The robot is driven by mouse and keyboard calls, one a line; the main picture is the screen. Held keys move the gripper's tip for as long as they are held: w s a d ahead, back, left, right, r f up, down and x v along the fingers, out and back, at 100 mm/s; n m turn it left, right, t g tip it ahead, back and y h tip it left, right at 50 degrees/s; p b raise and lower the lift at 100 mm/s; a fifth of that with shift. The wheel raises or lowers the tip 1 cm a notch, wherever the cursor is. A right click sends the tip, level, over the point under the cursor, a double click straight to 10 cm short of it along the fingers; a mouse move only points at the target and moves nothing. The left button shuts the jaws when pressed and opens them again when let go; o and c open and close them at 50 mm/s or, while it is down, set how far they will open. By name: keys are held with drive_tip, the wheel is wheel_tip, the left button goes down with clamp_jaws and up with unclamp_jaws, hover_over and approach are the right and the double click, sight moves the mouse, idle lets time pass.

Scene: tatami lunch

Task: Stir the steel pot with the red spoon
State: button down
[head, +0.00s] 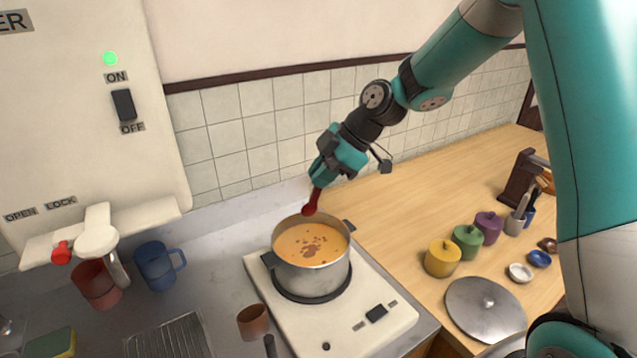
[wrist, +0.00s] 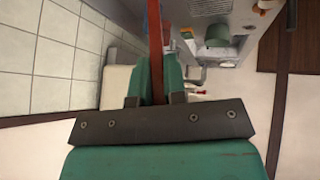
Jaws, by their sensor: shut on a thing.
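The steel pot (head: 311,283) stands on the black ring of a white cooker (head: 345,315), full of orange soup with brown bits in the middle. My gripper (head: 318,179) is above the back of the pot, shut on the red spoon (head: 312,201). The spoon points down, and its bowl end shows at about the pot's back rim; I cannot tell whether it touches the soup. In the wrist view the red handle (wrist: 155,45) runs between my two green fingers. The pot does not show clearly there.
Yellow, green and purple lidded jars (head: 467,241) and a steel lid (head: 485,308) are on the wooden counter to the right. A blue mug (head: 156,266), a red mug (head: 96,284) and a brown cup (head: 253,321) stand left of the cooker. A tiled wall (head: 240,125) is behind.

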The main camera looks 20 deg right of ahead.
drive_tip(key=shift+w+a+r+p, duration=0.1)
drive_tip(key=shift+w+r+p, duration=0.05)
drive_tip(key=shift+r+p, duration=0.55)
drive_tip(key=shift+w+a+r+g+h+p, duration=0.1)
drive_tip(key=shift+w+a+g+h+p, duration=0.15)
drive_tip(key=shift+p, duration=0.7)
wheel_tip(320, 180, down, 17)
drive_tip(key=b, duration=1.3)
drive_tip(key=shift+d+r, duration=0.15)
drive_tip(key=shift+r, duration=0.05)
